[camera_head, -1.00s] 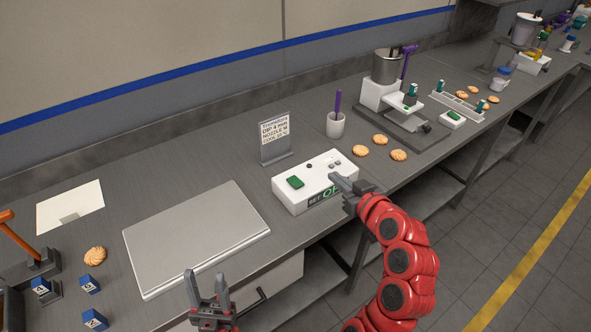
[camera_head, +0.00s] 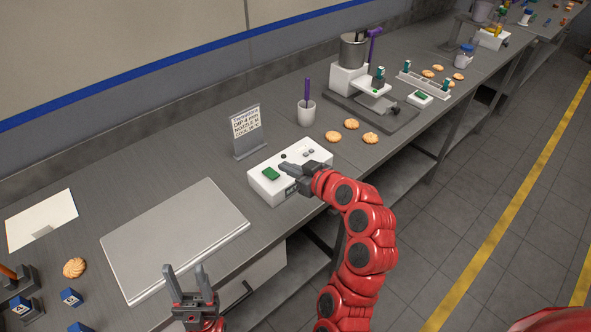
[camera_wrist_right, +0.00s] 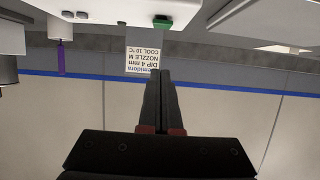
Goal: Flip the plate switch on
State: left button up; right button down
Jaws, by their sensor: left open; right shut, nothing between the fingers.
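The white control box (camera_head: 262,189) stands on the bench near the middle of the head view. A green rocker switch (camera_head: 271,174) sits on its top left; I cannot tell its position. The green switch (camera_wrist_right: 163,22) also shows at the top of the right wrist view. My right gripper (camera_head: 286,167) is shut and empty, its fingertips over the box just right of the switch; I cannot tell if they touch anything. The flat metal plate (camera_head: 175,240) lies left of the box. My left gripper (camera_head: 186,274) is open and empty in front of the plate.
A sign (camera_head: 247,130) stands behind the box, with a white cup (camera_head: 306,113) to its right. Several biscuits (camera_head: 351,124) lie right of the box. A depositor machine (camera_head: 352,70) is further back. Blue blocks (camera_head: 70,297) lie at the lower left.

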aim_at(280, 185)
jog(key=p+x, duration=0.1)
jog(key=x, duration=0.3)
jog(key=shift+w+a+f, duration=0.1)
jog(key=shift+w+a, duration=0.15)
notch_tip(280, 185, down, 3)
jog(key=shift+r+b, duration=0.1)
jog(key=shift+b, duration=0.4)
jog(key=shift+s+d+f, duration=0.1)
jog(key=shift+d+f, duration=0.05)
jog(key=shift+f, duration=0.5)
notch_tip(280, 185, down, 2)
jog(key=b, duration=0.6)
jog(key=shift+s+f+t+b, duration=0.15)
jog(key=shift+t+b, duration=0.15)
jog(key=shift+t, duration=0.1)
jog(key=shift+d+r+p, duration=0.1)
jog(key=shift+r+p, duration=0.5)
jog(key=shift+r, duration=0.05)
